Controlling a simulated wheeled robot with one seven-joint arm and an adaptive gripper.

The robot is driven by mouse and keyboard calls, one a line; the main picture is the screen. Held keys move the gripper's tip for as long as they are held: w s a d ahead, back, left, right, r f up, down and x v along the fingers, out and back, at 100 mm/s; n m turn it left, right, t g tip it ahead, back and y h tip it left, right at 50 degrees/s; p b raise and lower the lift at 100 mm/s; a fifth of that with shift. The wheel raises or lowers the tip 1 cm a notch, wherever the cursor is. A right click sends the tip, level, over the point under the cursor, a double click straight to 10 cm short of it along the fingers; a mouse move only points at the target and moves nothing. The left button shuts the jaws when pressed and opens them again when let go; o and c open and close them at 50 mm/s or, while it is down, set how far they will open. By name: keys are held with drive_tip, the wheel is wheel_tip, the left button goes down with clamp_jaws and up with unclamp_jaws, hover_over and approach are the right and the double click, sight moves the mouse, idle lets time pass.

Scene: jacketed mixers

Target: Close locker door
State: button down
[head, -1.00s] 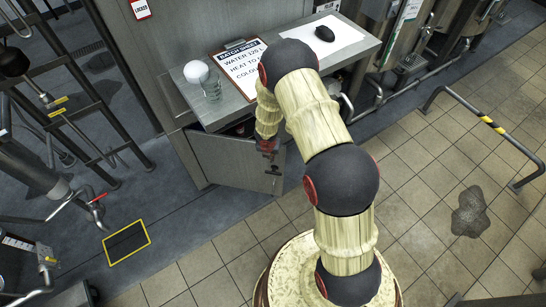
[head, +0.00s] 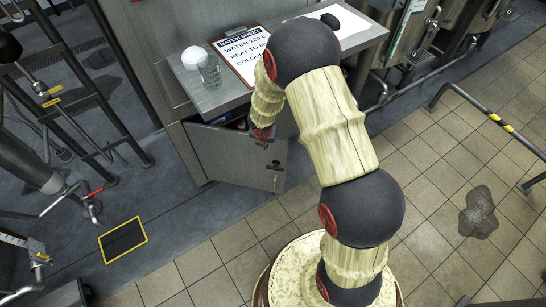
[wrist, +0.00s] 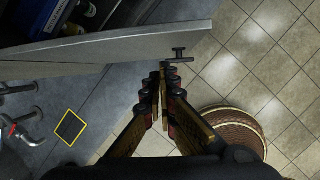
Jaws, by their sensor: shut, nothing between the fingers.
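The grey locker door (head: 228,158) stands partly open below the counter in the head view. Its dark handle (head: 276,170) is near the free edge. In the wrist view the door (wrist: 110,48) runs across the upper part, seen nearly edge-on, with its handle (wrist: 180,57) at the right end. My gripper (wrist: 166,68) is shut and empty, its tips close to the door by the handle; whether they touch it I cannot tell. In the head view my gripper (head: 262,134) is at the door's upper part, partly hidden by my arm.
Inside the locker are dark items and a blue one (wrist: 54,5). The counter (head: 222,98) above holds a glass (head: 210,72), a white round object (head: 192,59), a clipboard (head: 240,52) and a dark mouse-like object (head: 330,21). Pipes (wrist: 15,130) stand left.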

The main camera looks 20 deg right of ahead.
drive_tip(key=f+m+b, duration=0.1)
drive_tip(key=m+b, duration=0.3)
drive_tip(key=m+h+b, duration=0.1)
drive_tip(key=m+b, duration=0.7)
drive_tip(key=m, duration=2.3)
hover_over(273, 150)
drive_tip(key=s+a, duration=0.1)
drive_tip(key=s, duration=0.2)
drive_tip(key=shift+s+a+f, duration=0.1)
drive_tip(key=shift+f, duration=2.55)
drive_tip(key=shift+s+a+f, duration=0.1)
drive_tip(key=shift+f, duration=2.5)
